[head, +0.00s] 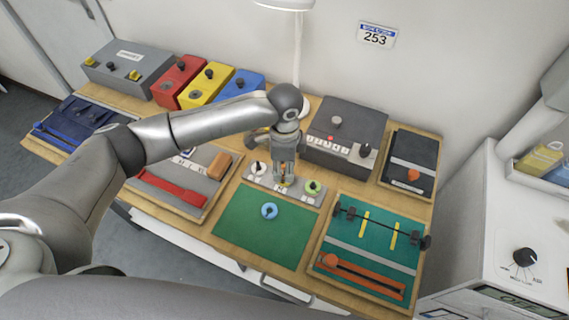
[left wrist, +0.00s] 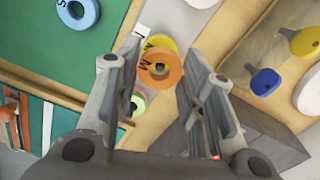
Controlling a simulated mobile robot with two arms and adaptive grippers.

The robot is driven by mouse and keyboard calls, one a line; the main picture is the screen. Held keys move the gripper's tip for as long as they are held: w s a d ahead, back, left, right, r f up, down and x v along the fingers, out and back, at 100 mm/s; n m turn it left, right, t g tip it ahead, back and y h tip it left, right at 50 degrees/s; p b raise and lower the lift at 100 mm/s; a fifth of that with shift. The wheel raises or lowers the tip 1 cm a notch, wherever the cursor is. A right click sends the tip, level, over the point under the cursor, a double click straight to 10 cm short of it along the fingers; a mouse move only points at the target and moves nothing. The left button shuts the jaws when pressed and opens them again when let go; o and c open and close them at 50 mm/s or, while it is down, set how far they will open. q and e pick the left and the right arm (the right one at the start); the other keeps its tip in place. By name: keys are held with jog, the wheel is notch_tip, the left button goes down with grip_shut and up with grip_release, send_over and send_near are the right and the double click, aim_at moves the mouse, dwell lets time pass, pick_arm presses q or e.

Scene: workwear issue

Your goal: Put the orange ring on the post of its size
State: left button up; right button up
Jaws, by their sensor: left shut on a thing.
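My left gripper (head: 284,182) is above the grey post board (head: 301,196). In the left wrist view its two fingers stand on either side of the orange ring (left wrist: 160,69), which bears a dark letter, and it is shut on that ring. A yellow piece (left wrist: 158,41) shows just beyond the ring, partly hidden by it. A green ring (head: 313,187) sits on the board's right part, and a white piece with a dark centre (head: 258,168) on its left part. I cannot tell whether the orange ring touches a post. My right gripper is not in view.
A blue ring (head: 269,211) marked S lies on the green mat (head: 250,232) in front of the board. A dark grey box with buttons (head: 345,130) stands behind right. A teal tray (head: 372,245) is at the right, and a tray with a red tool (head: 172,188) at the left.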

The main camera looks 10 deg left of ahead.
pick_arm(q)
jog(key=shift+f, duration=0.2)
dwell(0.3)
jog(key=o, duration=0.7)
jog(key=shift+o, duration=0.2)
jog(key=o, duration=0.4)
jog(key=shift+r+p, duration=3.55)
jog(key=shift+p, duration=0.45)
